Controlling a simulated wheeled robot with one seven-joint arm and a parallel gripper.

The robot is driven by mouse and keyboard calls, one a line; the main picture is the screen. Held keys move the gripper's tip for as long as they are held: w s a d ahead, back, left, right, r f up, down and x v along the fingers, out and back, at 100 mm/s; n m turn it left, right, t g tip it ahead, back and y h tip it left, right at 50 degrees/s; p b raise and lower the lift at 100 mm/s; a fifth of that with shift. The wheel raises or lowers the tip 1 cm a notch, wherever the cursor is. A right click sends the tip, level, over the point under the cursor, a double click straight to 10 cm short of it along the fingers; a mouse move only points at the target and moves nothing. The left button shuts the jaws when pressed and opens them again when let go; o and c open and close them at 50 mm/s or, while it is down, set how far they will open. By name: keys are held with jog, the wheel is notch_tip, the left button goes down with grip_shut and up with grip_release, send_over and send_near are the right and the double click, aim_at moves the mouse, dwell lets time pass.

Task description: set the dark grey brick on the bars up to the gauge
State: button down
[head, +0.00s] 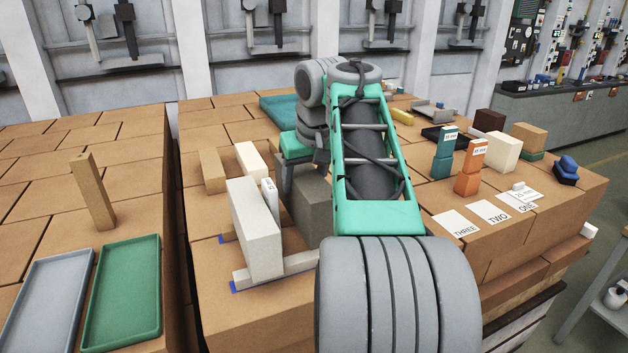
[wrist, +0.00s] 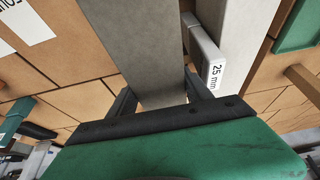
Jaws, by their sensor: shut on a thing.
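The dark grey brick (head: 312,208) stands upright over the bars (head: 298,264), partly hidden by my arm. Whether it rests on the bars cannot be told. My gripper (wrist: 162,98) is shut on the dark grey brick (wrist: 150,45), with a finger on each side. The pale gauge marked 25 mm (wrist: 212,62) lies just beside the brick; whether they touch is unclear. In the head view the gauge (head: 269,192) sits between the dark brick and a light grey brick (head: 255,232) standing on the bars.
Blue tape (head: 234,287) marks the bar ends. A tan brick (head: 212,171) and a cream brick (head: 250,159) stand behind. Labelled teal (head: 443,158) and orange (head: 468,172) blocks stand right, near number cards (head: 456,223). A green tray (head: 122,292) lies left across a gap.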

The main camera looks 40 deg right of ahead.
jog(key=x, duration=0.1)
jog(key=b+x, duration=0.1)
jog(key=shift+a+f, duration=0.2)
jog(key=shift+f, duration=0.55)
jog(key=shift+f+b, duration=0.4)
jog(key=shift+f, duration=0.15)
jog(key=shift+c, duration=2.2)
grip_release()
jog(key=shift+s+f, duration=0.1)
jog(key=shift+f, duration=0.05)
